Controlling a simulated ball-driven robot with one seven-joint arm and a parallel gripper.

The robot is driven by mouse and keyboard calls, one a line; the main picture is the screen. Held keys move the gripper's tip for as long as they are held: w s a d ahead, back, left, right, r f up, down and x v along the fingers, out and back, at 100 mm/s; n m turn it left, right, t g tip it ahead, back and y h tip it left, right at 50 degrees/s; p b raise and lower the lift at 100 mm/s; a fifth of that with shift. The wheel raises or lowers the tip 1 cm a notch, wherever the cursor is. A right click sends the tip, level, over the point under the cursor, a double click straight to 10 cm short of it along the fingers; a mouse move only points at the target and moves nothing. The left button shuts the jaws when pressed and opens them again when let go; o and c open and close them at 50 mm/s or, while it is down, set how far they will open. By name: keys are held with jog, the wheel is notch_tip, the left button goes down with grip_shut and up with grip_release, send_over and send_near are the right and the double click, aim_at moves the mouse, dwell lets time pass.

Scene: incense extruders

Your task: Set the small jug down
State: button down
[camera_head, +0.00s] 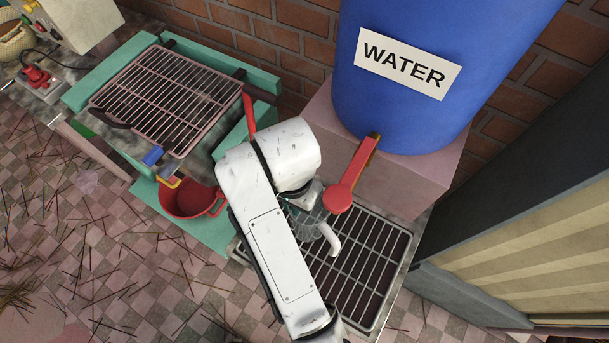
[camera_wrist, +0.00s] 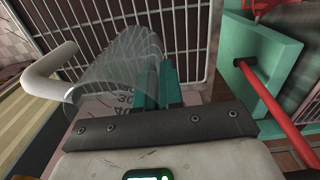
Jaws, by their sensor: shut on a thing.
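The small jug (camera_head: 307,222) is clear, with a pale curved handle. In the head view it is over the metal drain grate (camera_head: 372,270), below the red tap handle (camera_head: 342,194), and partly hidden by my arm. In the wrist view the jug (camera_wrist: 118,72) is tilted across the picture, with dark measuring numbers on its wall and the handle at left. My gripper (camera_head: 298,202) is shut on the jug's wall; its green fingers (camera_wrist: 160,88) show in the wrist view. I cannot tell whether the jug touches the grate.
A blue water barrel (camera_head: 440,60) stands on a pink block behind the grate. A red bucket (camera_head: 188,199) and a green frame with a wire rack (camera_head: 165,95) are at left. A red bar (camera_wrist: 275,110) is right in the wrist view. The grate's front part is clear.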

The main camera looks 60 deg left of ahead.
aim_at(304, 220)
jog(key=shift+w+d+f, duration=0.25)
jog(key=shift+w+f, duration=0.05)
jog(key=shift+f, duration=0.2)
jog(key=shift+w+d+f, duration=0.25)
jog(key=shift+w+f, duration=0.05)
jog(key=shift+f, duration=0.2)
jog(key=f, duration=0.2)
jog(key=shift+w+d+f, duration=0.2)
jog(key=shift+d+f, duration=0.05)
jog(key=shift+f, duration=0.5)
jog(key=shift+f, duration=0.1)
jog(key=c, duration=1.3)
grip_release()
jog(key=shift+o, duration=0.2)
notch_tip(304, 220, up, 7)
jog(key=shift+f+p, duration=0.15)
jog(key=shift+p, duration=0.8)
jog(key=shift+a+r+p, duration=0.1)
jog(key=shift+r+p, duration=0.45)
